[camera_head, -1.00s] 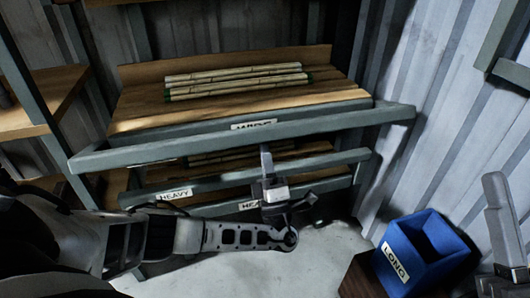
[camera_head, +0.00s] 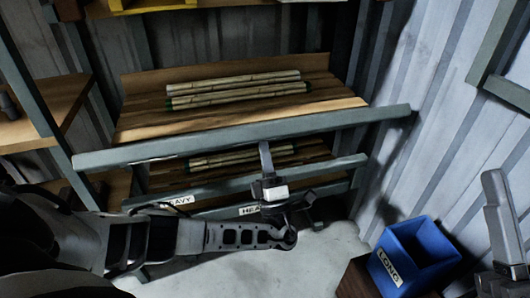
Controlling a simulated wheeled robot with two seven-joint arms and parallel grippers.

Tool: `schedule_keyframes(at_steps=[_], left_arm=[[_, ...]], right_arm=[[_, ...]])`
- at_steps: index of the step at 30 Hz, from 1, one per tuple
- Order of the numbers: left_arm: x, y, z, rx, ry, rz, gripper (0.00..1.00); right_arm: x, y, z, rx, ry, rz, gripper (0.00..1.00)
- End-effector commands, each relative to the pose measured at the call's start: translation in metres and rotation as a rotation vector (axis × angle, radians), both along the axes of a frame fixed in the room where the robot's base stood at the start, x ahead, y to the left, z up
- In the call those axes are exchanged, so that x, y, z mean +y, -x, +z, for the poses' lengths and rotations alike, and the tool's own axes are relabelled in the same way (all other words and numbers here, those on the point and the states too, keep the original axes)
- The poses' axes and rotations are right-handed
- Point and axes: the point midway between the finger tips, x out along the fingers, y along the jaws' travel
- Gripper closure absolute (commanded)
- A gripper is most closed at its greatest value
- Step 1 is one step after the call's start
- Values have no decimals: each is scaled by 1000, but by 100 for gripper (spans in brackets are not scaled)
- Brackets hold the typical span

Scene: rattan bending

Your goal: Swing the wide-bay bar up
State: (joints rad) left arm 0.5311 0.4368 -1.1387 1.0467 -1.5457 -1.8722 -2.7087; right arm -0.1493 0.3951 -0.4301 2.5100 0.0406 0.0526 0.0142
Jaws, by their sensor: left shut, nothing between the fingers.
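The wide-bay bar (camera_head: 330,124) is a long grey-green rail across the front of the upper shelf (camera_head: 235,118), rising toward the right. Its WIDE label face is not readable now. My left gripper (camera_head: 265,150) is shut and empty. Its narrow fingers point up, with the tips at the bar's underside near the middle; I cannot tell whether they touch. Bamboo poles (camera_head: 235,90) lie on the shelf behind the bar. A grey upright part (camera_head: 497,205) at the right edge looks like my right gripper; its jaws cannot be made out.
A lower shelf holds more poles (camera_head: 240,157) behind rails with HEAVY labels (camera_head: 178,200). A blue bin labelled LONG (camera_head: 415,255) stands at the lower right. A corrugated wall (camera_head: 430,90) closes the right side. A wooden side shelf (camera_head: 45,105) is at left.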

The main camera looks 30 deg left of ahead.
Motion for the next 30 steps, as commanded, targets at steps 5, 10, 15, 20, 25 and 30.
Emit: schedule_keyframes(at_steps=[5, 10, 15, 20, 25, 30], left_arm=[[0, 0, 7, -4, 0, 0, 100], [0, 0, 6, -4, 0, 0, 100], [0, -1, 7, -4, 0, 0, 100], [2, -2, 14, -5, 0, 1, 100], [5, -4, 22, -5, 0, 1, 100], [8, -6, 30, -4, 0, 1, 100]], right_arm=[[0, 0, 6, 0, 0, 0, 50], [0, 0, 5, 0, 0, 0, 50], [0, 0, 7, 0, 0, 0, 50], [0, 0, 14, 0, 0, 0, 50], [0, 0, 23, 0, 0, 0, 50], [0, 0, 31, 0, 0, 0, 50]])
